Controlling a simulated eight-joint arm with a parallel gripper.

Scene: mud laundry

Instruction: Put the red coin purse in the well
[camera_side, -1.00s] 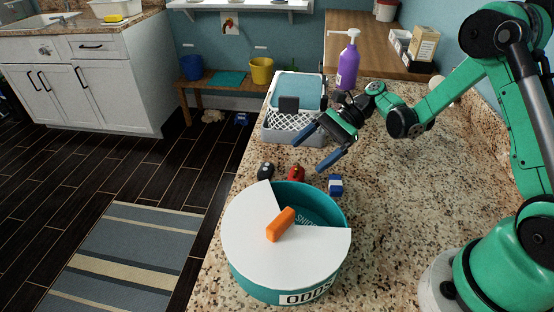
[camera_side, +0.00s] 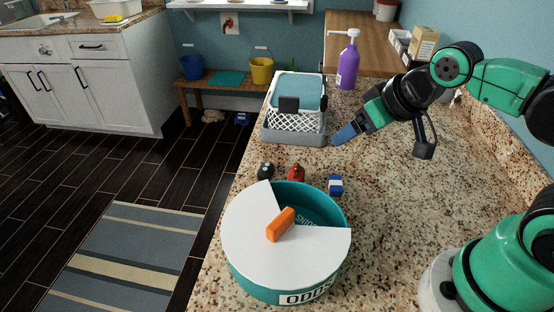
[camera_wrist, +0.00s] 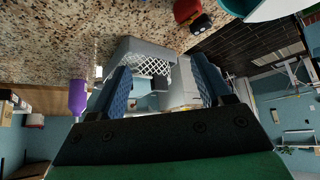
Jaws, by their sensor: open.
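The red coin purse (camera_side: 297,172) sits on the granite counter, just behind the round teal tub (camera_side: 258,285). It also shows at the top of the wrist view (camera_wrist: 186,9). The tub has a white lid (camera_side: 250,225) with an orange handle (camera_side: 281,224). A wedge-shaped opening at the lid's back right shows the tub's teal inside, the well (camera_side: 302,205). My gripper (camera_side: 346,134) is above the counter, behind and right of the purse, apart from it. In the wrist view my gripper (camera_wrist: 166,88) has its blue fingers spread, with nothing held between them.
A black item (camera_side: 265,171) stands left of the purse and a blue-and-white item (camera_side: 335,184) to its right. A grey-and-white basket (camera_side: 294,122) is behind, near my gripper. A purple pump bottle (camera_side: 348,66) stands farther back.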

